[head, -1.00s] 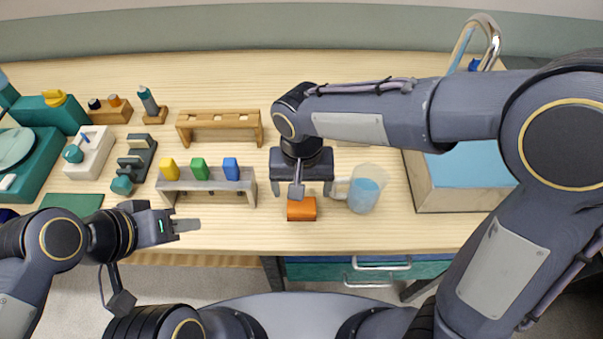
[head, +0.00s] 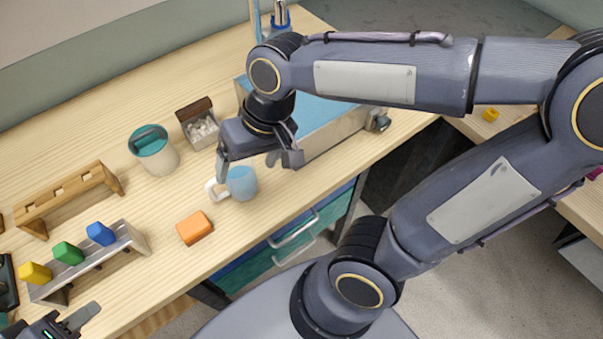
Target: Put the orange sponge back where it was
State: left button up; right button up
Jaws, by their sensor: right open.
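The orange sponge (head: 195,228) lies on the wooden tabletop near its front edge, with nothing gripping it. My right gripper (head: 258,166) is open and empty, pointing down to the right of the sponge and above the table. Its fingers are close to the light-blue mug (head: 241,184); I cannot tell whether they touch it. My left gripper (head: 82,319) is at the bottom left corner, partly cut off, away from the sponge. Its jaw opening cannot be made out.
A grey rack (head: 128,240) with yellow, green and blue blocks stands left of the sponge. Behind are a wooden rack (head: 70,200), a teal-lidded canister (head: 155,155) and a small open box (head: 200,128). A blue-topped box (head: 330,135) stands right. The table around the sponge is clear.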

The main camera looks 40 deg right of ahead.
jog(key=s+d+f+t, duration=0.1)
jog(key=s+d+t, duration=0.3)
jog(key=s+d, duration=0.2)
jog(key=shift+s+d+f+m, duration=0.15)
jog(key=shift+s+f+m, duration=0.2)
jog(key=shift+s, duration=0.4)
jog(key=shift+r, duration=0.1)
dwell(0.5)
